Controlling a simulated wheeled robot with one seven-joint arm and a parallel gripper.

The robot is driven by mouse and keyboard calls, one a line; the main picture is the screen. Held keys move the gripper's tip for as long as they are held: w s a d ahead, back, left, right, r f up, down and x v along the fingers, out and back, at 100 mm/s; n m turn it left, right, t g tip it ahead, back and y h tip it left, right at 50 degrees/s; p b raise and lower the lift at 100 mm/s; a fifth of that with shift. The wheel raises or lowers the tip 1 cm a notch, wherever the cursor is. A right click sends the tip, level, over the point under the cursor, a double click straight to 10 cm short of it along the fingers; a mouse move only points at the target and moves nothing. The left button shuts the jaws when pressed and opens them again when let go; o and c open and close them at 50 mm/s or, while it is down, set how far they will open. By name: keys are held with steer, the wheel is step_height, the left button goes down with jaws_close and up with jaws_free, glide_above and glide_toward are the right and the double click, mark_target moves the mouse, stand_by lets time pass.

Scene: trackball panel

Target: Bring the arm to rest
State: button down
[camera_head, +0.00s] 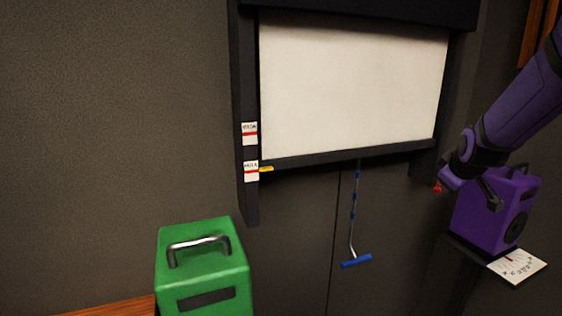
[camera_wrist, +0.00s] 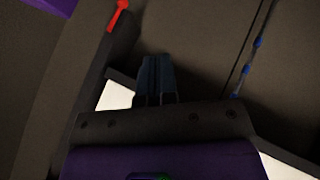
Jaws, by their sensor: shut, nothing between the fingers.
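My purple arm (camera_head: 515,100) reaches in from the upper right in the head view. My gripper (camera_head: 494,203) hangs in front of the purple box at the right. In the wrist view my gripper (camera_wrist: 155,62) shows its dark fingers side by side, shut, with nothing seen between them.
A white panel (camera_head: 350,85) in a dark frame hangs on the wall. A blue-handled pull cord (camera_head: 356,261) hangs below it. A red piece (camera_wrist: 118,14) shows near my fingers. The purple box (camera_head: 490,222) stands at right near a paper sheet (camera_head: 518,266); a green box (camera_head: 203,262) stands front left.

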steer(key=s+a+r+m+g+y, duration=0.1)
steer(key=s+a+r+m, duration=0.1)
steer(key=s, duration=0.8)
steer(key=s+a+r+m+g, duration=0.1)
steer(key=s+a+r+m, duration=0.1)
steer(key=s+a, duration=0.4)
steer(key=s+a+r+m+g+y, duration=0.1)
steer(key=s+a+r, duration=0.3)
steer(key=s, duration=1.1)
steer(key=shift+s+a+r+m+y, duration=0.25)
steer(key=shift+r+m+y, duration=0.1)
steer(key=shift+m, duration=0.15)
